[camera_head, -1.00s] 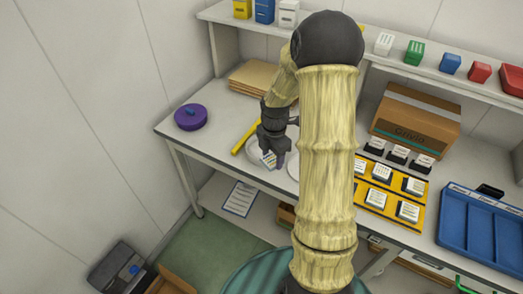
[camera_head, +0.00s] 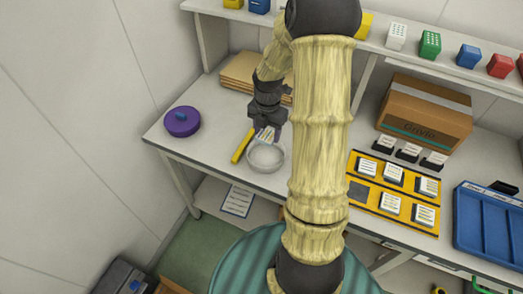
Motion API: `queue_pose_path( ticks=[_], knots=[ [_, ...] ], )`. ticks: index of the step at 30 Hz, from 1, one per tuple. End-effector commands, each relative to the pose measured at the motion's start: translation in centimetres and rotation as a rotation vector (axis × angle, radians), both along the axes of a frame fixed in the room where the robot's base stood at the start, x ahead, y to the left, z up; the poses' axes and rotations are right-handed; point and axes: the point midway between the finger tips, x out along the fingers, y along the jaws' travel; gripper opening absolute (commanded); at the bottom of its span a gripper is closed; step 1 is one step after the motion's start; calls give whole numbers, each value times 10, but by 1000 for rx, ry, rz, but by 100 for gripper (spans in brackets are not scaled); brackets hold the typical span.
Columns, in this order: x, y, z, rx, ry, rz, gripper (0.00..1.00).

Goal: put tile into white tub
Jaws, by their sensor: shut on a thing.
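My gripper (camera_head: 267,126) points down above the left part of the bench. It is shut on a small pale tile (camera_head: 264,134) with dark and coloured marks; the fingers partly cover it. The round, shallow white tub (camera_head: 265,159) stands near the bench's front edge, just below the tile in the picture. The tile appears at or beyond the tub's far rim; I cannot tell its exact height or whether it touches the rim. The tub's visible inside looks empty.
A yellow bar (camera_head: 242,146) lies left of the tub. A purple round container (camera_head: 182,121) stands farther left. My arm hides the bench right of the tub. A yellow rack (camera_head: 359,213) with several tiles, a cardboard box (camera_head: 424,110) and a blue tray (camera_head: 480,235) are at right.

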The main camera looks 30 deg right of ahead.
Motion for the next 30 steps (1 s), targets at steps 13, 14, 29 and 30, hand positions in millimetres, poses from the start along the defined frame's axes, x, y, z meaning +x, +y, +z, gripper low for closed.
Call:
queue_pose_path(
  ticks=[13, 14, 29, 30],
  knots=[
    [1, 6, -17, 2, 4, 10, 25],
    [1, 5, -22, 2, 5, 9, 25],
    [1, 3, -63, 1, -1, 6, 25],
    [1, 3, -63, 1, -1, 6, 25]
  ],
)
